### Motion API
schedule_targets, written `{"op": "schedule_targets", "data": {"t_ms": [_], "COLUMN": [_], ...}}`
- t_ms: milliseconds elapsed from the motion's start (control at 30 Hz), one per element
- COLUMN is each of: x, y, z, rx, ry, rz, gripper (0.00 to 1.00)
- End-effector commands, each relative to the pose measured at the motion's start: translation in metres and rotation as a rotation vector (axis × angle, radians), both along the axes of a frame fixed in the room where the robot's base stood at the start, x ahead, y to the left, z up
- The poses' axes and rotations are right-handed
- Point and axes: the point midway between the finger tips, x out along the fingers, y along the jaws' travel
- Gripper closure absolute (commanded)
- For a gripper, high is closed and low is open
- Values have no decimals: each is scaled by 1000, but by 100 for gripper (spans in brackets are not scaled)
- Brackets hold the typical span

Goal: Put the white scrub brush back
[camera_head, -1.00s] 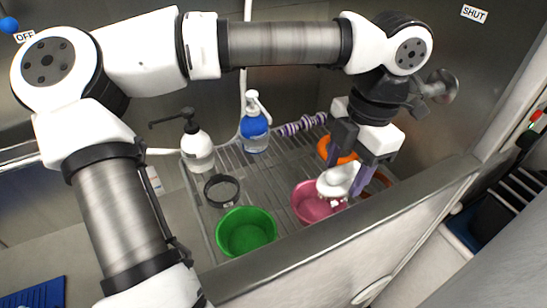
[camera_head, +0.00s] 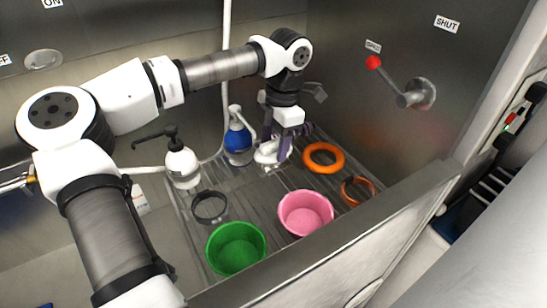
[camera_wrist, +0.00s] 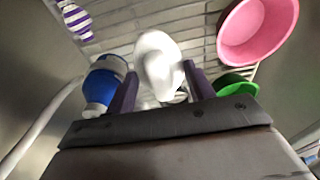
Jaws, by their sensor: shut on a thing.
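The white scrub brush (camera_head: 267,154) is held between the purple fingers of my gripper (camera_head: 275,147), at the back of the slatted rack beside the blue pump bottle. In the wrist view the brush (camera_wrist: 158,62) shows as a white rounded shape between the two fingers (camera_wrist: 160,88). My gripper is shut on it. I cannot tell whether the brush touches the rack. The blue pump bottle (camera_head: 238,142) stands just left of it and also shows in the wrist view (camera_wrist: 104,84).
A purple-striped item (camera_wrist: 75,18) lies near. A red-knobbed lever (camera_head: 390,82) is on the wall.

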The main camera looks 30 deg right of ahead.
Motion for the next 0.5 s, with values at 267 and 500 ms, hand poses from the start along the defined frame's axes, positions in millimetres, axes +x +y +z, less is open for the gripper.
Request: {"op": "schedule_targets", "data": {"t_ms": [267, 500], "x": [4, 3], "y": [0, 0], "z": [-32, -54], "rx": [1, 2], "ry": [1, 3], "rz": [-1, -1], "gripper": [65, 65]}}
